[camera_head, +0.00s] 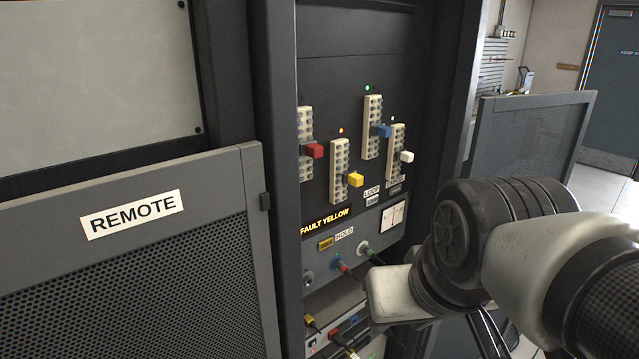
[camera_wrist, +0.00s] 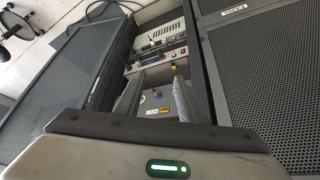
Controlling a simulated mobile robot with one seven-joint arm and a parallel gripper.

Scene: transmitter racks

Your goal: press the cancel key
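The cancel key (camera_head: 396,190) is a small grey key on the dark rack panel, under a small white label that seems to read CANCEL. To its left is a similar key (camera_head: 372,200) under a LOOP label. A display (camera_head: 325,222) reads FAULT YELLOW. In the wrist view my gripper (camera_wrist: 155,88) is open and empty, its two fingers apart and pointing toward the rack's lower gear. In the head view my wrist is low and right of the keys; the fingertips are hidden. I cannot pick out the cancel key in the wrist view.
White terminal strips carry red (camera_head: 313,151), yellow (camera_head: 355,180), blue (camera_head: 382,131) and white (camera_head: 407,156) plugs above the keys. A meter (camera_head: 393,216) sits just below the cancel key. Cables hang lower. Mesh doors marked REMOTE (camera_head: 133,214) and another (camera_head: 525,135) flank the opening.

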